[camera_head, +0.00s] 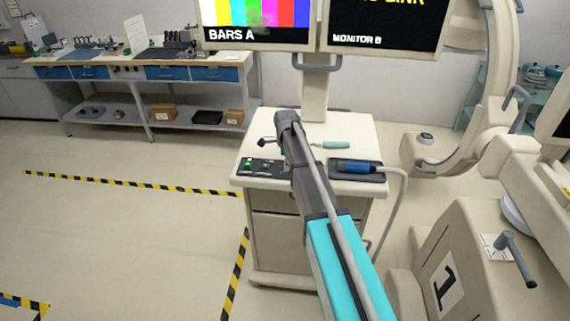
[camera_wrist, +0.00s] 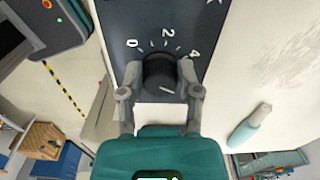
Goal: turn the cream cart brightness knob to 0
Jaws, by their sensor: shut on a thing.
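The cream cart (camera_head: 268,127) stands in the middle of the head view, with a dark panel (camera_head: 259,167) at its front left top. In the wrist view, a black knob (camera_wrist: 158,66) sits on a dark panel (camera_wrist: 190,18) marked 0, 2 and 4 around it. My gripper (camera_wrist: 160,76) is shut on the knob, one finger on each side. A short light mark shows on the knob's lower side; I cannot tell its exact setting. In the head view, my arm crosses the cart, and the knob cannot be made out.
A teal-handled tool (camera_head: 336,145) and a tray (camera_head: 372,176) with a blue-handled probe lie on the cart's right. Two monitors (camera_head: 258,35) rise behind. A large cream machine (camera_head: 470,265) stands close at the right. A workbench (camera_head: 140,72) is at the back left; striped tape marks open floor.

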